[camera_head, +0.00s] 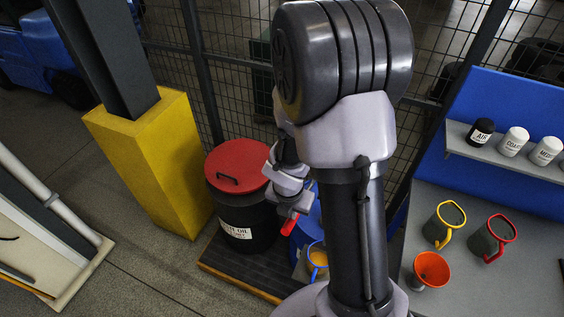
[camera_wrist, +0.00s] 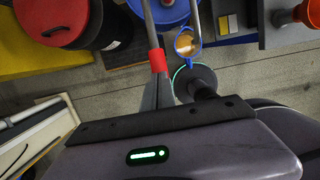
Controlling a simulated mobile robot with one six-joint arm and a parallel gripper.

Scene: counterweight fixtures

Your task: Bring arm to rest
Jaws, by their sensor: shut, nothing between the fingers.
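My gripper (camera_head: 290,222), with red fingertips, hangs low to the left of my arm's column in the head view. It points down near a blue drum (camera_head: 305,234). In the wrist view my gripper (camera_wrist: 157,60) shows red tips closed together with nothing held between them. The blue drum (camera_wrist: 172,12) lies just past the tips there. My arm is folded, with its bulky upper part hiding much of the middle of the head view.
A black oil drum with a red lid (camera_head: 236,165) stands left of my gripper. A blue jug with amber contents (camera_head: 318,258) is close by. A yellow post base (camera_head: 150,165) stands further left. A grey bench (camera_head: 500,275) at right holds jugs and an orange funnel (camera_head: 431,268).

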